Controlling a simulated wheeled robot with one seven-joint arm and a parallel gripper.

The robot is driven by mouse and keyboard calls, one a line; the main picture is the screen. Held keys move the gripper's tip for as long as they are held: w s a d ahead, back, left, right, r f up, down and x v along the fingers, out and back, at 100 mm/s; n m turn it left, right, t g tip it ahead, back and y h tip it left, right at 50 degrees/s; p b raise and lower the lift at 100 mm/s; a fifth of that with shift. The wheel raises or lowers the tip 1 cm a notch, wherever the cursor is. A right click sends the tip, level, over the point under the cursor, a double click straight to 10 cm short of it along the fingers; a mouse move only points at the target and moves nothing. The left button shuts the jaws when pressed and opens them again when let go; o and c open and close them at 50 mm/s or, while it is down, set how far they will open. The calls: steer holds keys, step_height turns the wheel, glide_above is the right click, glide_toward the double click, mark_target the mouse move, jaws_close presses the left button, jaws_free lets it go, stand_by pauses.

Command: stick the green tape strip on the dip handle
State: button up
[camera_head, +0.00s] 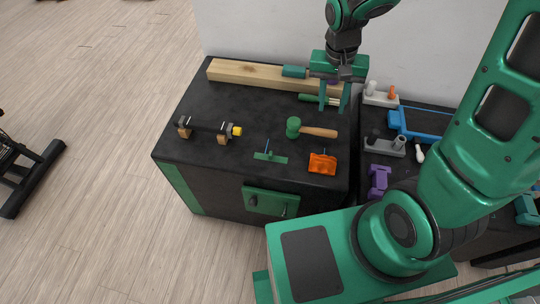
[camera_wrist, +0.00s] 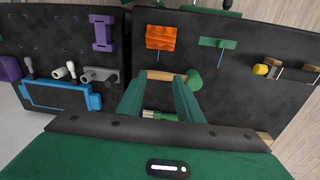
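A flat green strip (camera_head: 270,157) with a thin blue stick rising from it lies near the front edge of the black bench top; I take it for the tape strip. It also shows at the top of the wrist view (camera_wrist: 214,42). A black bar with a yellow end (camera_head: 236,131) rests across two wooden blocks at the left; I cannot tell for sure that it is the dip handle. My gripper (camera_head: 334,98) is open and empty, pointing down over the back right of the bench, apart from both. Its two green fingers show in the wrist view (camera_wrist: 158,90).
A green-headed mallet (camera_head: 294,127) and an orange block (camera_head: 322,163) lie near the strip. A green-handled brush (camera_head: 310,97) lies by my fingers, and a long wooden beam (camera_head: 245,73) at the back. The right bench holds a blue frame (camera_head: 425,131) and a purple piece (camera_head: 378,180).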

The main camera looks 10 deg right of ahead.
steer(key=y, duration=0.1)
glide_above(271, 152)
step_height(271, 152, down, 11)
steer(key=shift+n, duration=0.3)
steer(key=f, duration=0.4)
steer(key=shift+s, duration=0.25)
steer(key=shift+w+f, duration=0.15)
steer(key=shift+f, duration=1.5)
steer(key=shift+w+f, duration=0.1)
steer(key=shift+f, duration=1.55)
jaws_close()
